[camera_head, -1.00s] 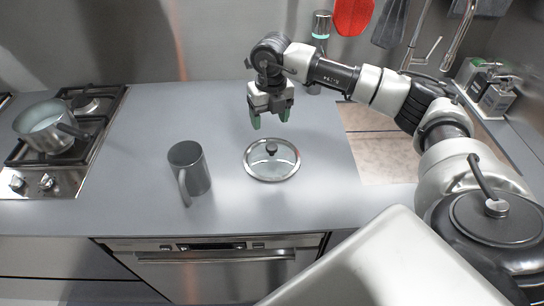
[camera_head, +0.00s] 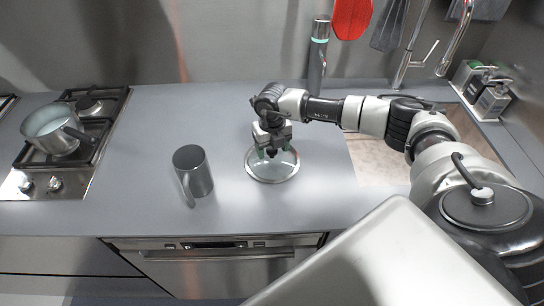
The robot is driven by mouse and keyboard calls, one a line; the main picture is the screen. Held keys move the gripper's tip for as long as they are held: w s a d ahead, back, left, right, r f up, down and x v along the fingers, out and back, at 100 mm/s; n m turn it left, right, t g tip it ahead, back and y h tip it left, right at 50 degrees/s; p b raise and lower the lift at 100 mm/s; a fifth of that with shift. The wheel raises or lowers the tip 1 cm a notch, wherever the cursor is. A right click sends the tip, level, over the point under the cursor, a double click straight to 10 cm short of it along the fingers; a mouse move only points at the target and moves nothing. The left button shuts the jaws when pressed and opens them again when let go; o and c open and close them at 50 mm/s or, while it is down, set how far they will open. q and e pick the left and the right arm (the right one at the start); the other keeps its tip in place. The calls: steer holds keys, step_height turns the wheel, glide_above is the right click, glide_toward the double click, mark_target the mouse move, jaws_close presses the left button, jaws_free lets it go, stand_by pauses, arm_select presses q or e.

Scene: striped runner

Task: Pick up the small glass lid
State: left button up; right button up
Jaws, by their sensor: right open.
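The small glass lid (camera_head: 272,172) lies flat on the grey counter, a clear disc with a metal rim. The lid's dark knob is mostly hidden by the gripper, at or between the fingers. I cannot tell whether the fingers touch it. My left gripper is not in view.
A grey metal mug (camera_head: 193,172) stands on the counter left of the lid. A pot (camera_head: 54,130) sits on the gas hob at far left. A tall cylinder (camera_head: 317,55) stands behind my right arm. Soap dispensers (camera_head: 490,98) are at far right. The front counter is clear.

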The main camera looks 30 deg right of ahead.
steer(key=shift+c, duration=0.5)
steer(key=shift+r, duration=0.1)
jaws_close()
